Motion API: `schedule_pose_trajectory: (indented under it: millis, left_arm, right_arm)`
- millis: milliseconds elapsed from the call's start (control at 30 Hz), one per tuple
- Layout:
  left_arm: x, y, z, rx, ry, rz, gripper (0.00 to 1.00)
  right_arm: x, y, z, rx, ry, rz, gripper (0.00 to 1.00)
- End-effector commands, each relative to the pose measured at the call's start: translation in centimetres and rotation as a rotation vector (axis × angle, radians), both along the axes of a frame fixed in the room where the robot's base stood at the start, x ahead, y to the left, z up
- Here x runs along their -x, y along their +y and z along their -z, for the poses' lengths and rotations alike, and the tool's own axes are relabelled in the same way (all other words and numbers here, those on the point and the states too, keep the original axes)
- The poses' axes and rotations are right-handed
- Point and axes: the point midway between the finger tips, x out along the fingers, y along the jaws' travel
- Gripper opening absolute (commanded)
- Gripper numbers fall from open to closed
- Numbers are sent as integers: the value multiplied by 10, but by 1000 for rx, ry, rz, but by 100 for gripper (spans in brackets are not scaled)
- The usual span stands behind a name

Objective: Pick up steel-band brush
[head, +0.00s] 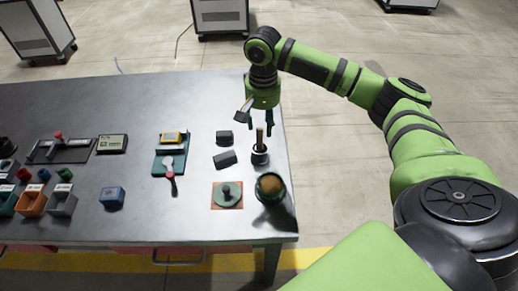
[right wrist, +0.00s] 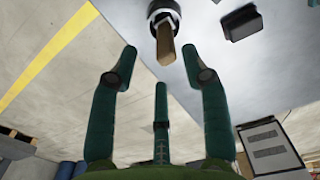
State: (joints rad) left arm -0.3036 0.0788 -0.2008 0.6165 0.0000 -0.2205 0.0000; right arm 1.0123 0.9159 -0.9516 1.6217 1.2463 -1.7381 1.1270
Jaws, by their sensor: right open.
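A brush-like tool with a wooden handle (head: 260,138) stands upright in a dark round base near the table's right edge. In the right wrist view, its wooden end (right wrist: 165,45) points toward my gripper, with a pale metallic ring (right wrist: 163,14) behind it. I cannot clearly see bristles. My right gripper (head: 261,125) is open over the handle's top; its fingers (right wrist: 158,58) are spread and empty, apart from the handle. My left gripper is not in view.
Two dark blocks (head: 224,159) lie left of the tool. A green round container (head: 271,188) with brown contents and a knobbed disc (head: 226,194) are nearer. A blue box (head: 112,195), trays and bins fill the left. The table's far middle is clear.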

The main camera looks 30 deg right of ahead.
Motion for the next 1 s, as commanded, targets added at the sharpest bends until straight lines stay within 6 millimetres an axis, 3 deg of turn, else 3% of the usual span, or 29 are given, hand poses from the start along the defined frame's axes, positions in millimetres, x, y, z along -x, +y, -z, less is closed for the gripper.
schedule_pose_trajectory:
  millis: [200, 500, 800, 833, 933, 1000]
  left_arm:
    - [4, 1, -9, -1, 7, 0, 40]
    - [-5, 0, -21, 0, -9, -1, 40]
    - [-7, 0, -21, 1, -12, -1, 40]
    - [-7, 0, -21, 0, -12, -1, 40]
    - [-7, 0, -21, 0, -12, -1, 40]
    - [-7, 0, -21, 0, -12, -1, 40]
  right_arm:
    - [0, 1, 20, 2, 3, -1, 47]
    - [-3, 5, 62, 1, 2, -2, 47]
    - [-3, 5, 69, 1, -1, -3, 47]
    - [-3, 5, 69, 1, -1, -3, 39]
    - [-3, 5, 69, 1, -1, -3, 0]
    - [-3, 5, 68, 1, -1, -3, 0]
